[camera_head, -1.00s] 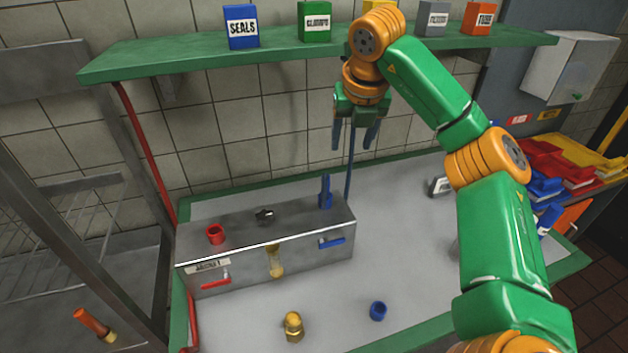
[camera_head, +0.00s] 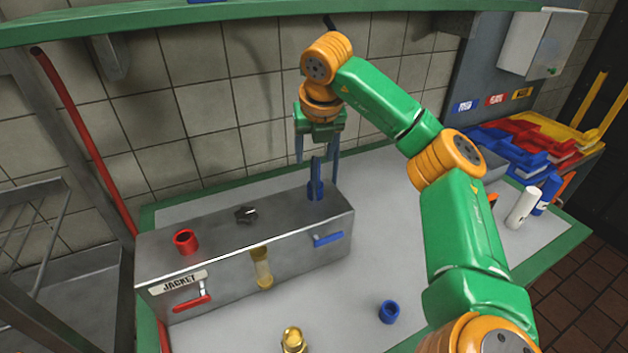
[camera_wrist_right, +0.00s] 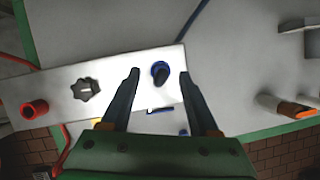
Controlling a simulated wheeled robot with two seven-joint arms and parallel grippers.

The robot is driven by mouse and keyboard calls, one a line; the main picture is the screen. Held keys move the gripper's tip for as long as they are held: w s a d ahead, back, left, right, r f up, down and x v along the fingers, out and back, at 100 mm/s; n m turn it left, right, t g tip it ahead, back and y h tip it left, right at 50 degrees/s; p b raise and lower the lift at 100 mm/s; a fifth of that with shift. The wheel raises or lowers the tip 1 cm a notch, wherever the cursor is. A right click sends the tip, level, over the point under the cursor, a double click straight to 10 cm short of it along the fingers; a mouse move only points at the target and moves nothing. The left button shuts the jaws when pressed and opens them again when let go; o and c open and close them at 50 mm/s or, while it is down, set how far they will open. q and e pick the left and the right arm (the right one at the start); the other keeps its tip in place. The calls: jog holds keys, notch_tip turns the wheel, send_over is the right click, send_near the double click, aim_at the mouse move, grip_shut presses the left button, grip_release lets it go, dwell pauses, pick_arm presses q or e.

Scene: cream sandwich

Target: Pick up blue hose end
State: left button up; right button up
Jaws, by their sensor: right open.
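The blue hose end (camera_head: 315,187) stands upright on the top of the metal box (camera_head: 210,232), near its right end. In the right wrist view the hose end (camera_wrist_right: 160,76) shows between the two finger tips, with open space on both sides. My right gripper (camera_head: 317,164) is open above and around the upper part of the hose end, fingers pointing down. I cannot tell how deep the hose end sits between them. A blue hose (camera_wrist_right: 190,35) runs near the box's edge in the wrist view. My left gripper is out of view.
The box also carries a red fitting (camera_head: 185,241), a black knob (camera_head: 246,214), a blue lever (camera_head: 328,239) and a red lever (camera_head: 192,303). A blue cap (camera_head: 389,312) and a brass fitting (camera_head: 293,341) lie in front. A green shelf (camera_head: 230,22) hangs above.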

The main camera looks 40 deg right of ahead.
aim_at(316, 161)
jog(key=x, duration=0.1)
jog(key=p+x, duration=0.1)
jog(key=x, duration=0.2)
jog(key=shift+s+d+f, duration=0.1)
jog(key=shift+s+f, duration=0.05)
jog(key=shift+s, duration=0.15)
jog(key=shift+w+f, duration=0.1)
jog(key=shift+f, duration=0.1)
grip_shut()
jog(key=shift+r, duration=0.15)
